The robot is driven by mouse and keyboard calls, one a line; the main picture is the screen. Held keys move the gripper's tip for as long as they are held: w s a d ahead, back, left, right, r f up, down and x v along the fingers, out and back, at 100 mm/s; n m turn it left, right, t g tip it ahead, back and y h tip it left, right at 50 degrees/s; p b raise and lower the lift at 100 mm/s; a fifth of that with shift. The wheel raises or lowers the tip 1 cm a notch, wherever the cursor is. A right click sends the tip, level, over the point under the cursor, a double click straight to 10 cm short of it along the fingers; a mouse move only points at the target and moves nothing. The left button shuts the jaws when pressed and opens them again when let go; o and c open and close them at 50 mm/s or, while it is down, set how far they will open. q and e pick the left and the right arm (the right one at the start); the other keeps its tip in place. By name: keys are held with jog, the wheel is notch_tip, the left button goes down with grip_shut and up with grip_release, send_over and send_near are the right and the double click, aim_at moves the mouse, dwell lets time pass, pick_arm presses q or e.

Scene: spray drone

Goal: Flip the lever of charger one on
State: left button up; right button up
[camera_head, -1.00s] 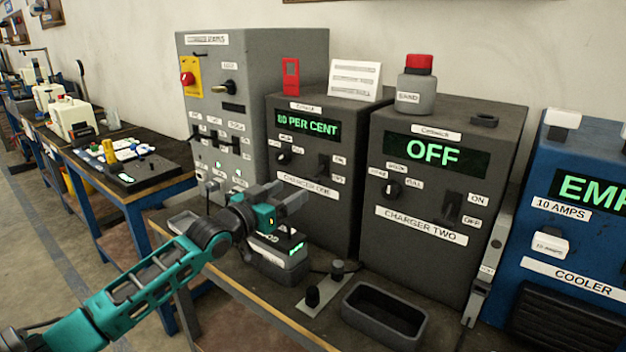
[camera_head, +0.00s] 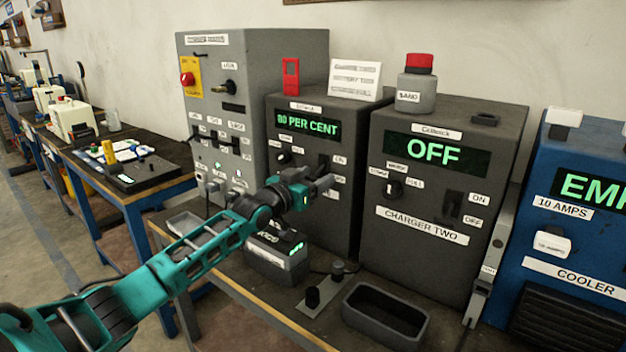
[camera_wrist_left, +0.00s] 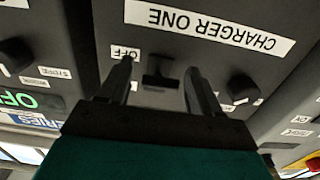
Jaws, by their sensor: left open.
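Charger one (camera_head: 342,215) is a dark grey box with a green "80 PER CENT" display (camera_head: 308,126). Its dark lever (camera_head: 323,163) sits on the front, right of a small knob. My left gripper (camera_head: 326,186) is in front of the box, just below the lever, and hides most of the "CHARGER ONE" label. The left wrist view is upside down. There the lever (camera_wrist_left: 160,72) shows between the open fingers (camera_wrist_left: 160,82), with the "OFF" label (camera_wrist_left: 125,52) beside one fingertip. Whether a finger touches the lever cannot be told. My right gripper is not in view.
Charger two (camera_head: 440,265), reading "OFF", stands close on the right. A taller grey cabinet (camera_head: 215,75) with switches stands on the left. A battery-like block (camera_head: 278,263), small posts (camera_head: 320,297) and an empty tray (camera_head: 387,338) lie on the bench below.

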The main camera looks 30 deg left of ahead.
aim_at(319, 170)
pick_arm(q)
jog(key=shift+c, duration=0.2)
jog(key=c, duration=1)
jog(key=r+g+p, duration=0.1)
jog(key=p, duration=0.2)
jog(key=shift+s+r+g, duration=0.15)
jog(key=shift+g, duration=0.25)
jog(key=shift+r+g, duration=0.25)
jog(key=shift+g, duration=0.55)
jog(key=g, duration=0.1)
jog(key=r+g, duration=0.1)
jog(key=g, duration=0.2)
jog(key=shift+r, duration=0.25)
jog(key=shift+r+g, duration=0.35)
jog(key=shift+g, duration=0.85)
jog(key=shift+y, duration=0.3)
